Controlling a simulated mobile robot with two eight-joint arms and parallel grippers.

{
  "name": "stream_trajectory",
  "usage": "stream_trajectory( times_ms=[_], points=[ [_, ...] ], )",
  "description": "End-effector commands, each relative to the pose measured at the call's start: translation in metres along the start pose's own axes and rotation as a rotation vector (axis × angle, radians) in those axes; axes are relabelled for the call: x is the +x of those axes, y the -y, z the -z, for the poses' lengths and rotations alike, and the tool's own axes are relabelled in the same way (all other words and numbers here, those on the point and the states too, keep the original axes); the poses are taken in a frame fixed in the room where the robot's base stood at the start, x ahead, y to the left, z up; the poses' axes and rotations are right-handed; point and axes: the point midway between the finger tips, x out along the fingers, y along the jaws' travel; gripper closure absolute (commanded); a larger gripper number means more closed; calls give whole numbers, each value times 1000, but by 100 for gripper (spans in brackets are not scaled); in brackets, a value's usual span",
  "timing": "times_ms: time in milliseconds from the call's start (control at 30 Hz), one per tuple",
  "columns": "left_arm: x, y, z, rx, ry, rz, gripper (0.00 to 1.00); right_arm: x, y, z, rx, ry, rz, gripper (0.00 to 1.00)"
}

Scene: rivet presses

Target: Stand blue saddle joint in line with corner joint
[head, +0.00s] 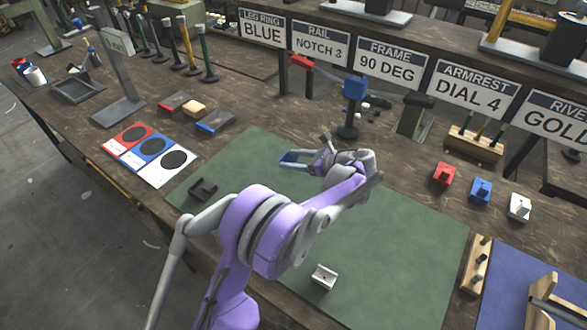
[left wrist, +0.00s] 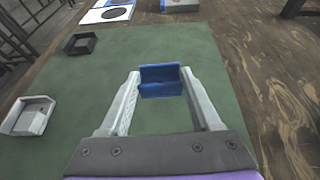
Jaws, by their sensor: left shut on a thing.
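My left gripper (head: 298,157) reaches over the green mat, shut on the blue saddle joint (head: 288,157). In the left wrist view the blue saddle joint (left wrist: 160,80) shows as an open trough between the two fingertips (left wrist: 161,82). Whether it touches the mat is unclear. A dark grey joint (head: 203,189) lies on the mat's left part and a white joint (head: 323,277) near its front edge; both show in the left wrist view, the dark one (left wrist: 81,43) farther off than the white one (left wrist: 30,116). I cannot tell which is the corner joint. My right gripper is out of view.
The green mat (head: 400,245) is mostly clear. Red, blue and white blocks (head: 481,190) stand right of it. A dark stand with a blue block (head: 355,88) is behind my gripper. Colour cards (head: 150,150) lie at the left. Signs (head: 390,65) line the back.

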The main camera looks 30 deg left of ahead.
Motion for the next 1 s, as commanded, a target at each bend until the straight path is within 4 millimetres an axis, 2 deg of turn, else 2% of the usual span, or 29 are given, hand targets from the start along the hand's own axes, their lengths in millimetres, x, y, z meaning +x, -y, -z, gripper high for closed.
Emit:
stream_trajectory(
  times_ms=[400, 733, 767, 900, 933, 1000],
  points=[
    [17, 0, 40, 1, 0, 1, 88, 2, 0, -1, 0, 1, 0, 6],
    [18, 0, 44, 2, 0, 2, 88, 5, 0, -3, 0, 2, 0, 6],
    [18, 0, 44, 2, 0, 2, 34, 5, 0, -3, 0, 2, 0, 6],
    [18, 0, 43, 1, 0, 2, 9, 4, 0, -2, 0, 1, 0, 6],
    [18, 0, 43, 1, 0, 2, 6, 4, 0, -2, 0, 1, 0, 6],
    [18, 0, 43, 2, 0, 2, 6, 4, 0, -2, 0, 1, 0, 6]
  ],
)
